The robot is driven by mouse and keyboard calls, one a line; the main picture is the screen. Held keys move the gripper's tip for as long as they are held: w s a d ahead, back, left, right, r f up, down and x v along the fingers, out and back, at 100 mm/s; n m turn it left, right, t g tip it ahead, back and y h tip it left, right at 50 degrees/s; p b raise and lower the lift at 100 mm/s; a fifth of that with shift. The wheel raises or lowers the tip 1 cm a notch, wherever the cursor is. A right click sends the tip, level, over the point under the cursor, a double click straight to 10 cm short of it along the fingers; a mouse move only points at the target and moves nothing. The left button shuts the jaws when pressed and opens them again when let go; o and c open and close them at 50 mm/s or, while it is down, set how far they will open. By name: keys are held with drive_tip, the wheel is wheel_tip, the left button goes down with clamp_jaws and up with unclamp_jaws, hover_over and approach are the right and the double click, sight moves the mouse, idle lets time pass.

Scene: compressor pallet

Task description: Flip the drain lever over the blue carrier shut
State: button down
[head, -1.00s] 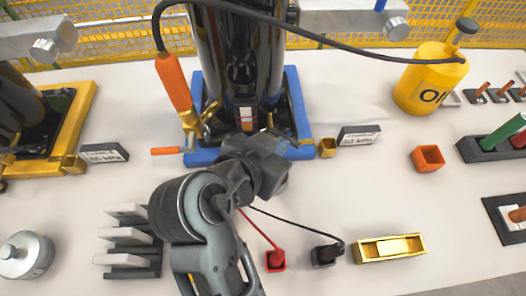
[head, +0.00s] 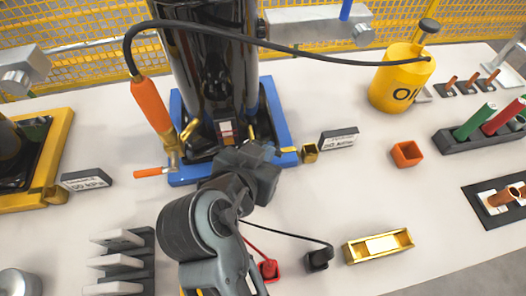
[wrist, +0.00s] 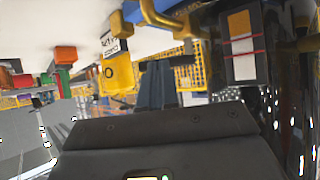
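The blue carrier (head: 284,118) holds a tall dark glossy cylinder (head: 215,75). A short orange lever handle (head: 150,172) sticks out level to the left from brass fittings at the carrier's front left corner. I cannot tell for sure that it is the drain lever. Brass parts also show at the carrier's front right, and a brass pipe (wrist: 160,18) crosses the top of the wrist view. My gripper (head: 262,160) is over the carrier's front edge, right of the orange handle. In the wrist view its fingers (wrist: 157,85) look together, with nothing seen between them. Contact is hidden.
A big orange grip (head: 152,105) on a black hose stands left of the cylinder. A yellow carrier (head: 55,150) is at left.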

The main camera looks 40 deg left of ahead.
drive_tip(key=n+y+p, duration=0.1)
drive_tip(key=w+n+g+y+p, duration=0.1)
drive_tip(key=w+n+y+p, duration=0.1)
drive_tip(key=p, duration=0.1)
drive_tip(key=shift+w+d+n, duration=0.25)
drive_tip(key=shift+n, duration=0.05)
idle(0.4)
drive_tip(key=shift+s, duration=0.1)
drive_tip(key=shift+s+a, duration=0.4)
drive_tip(key=shift+s, duration=0.25)
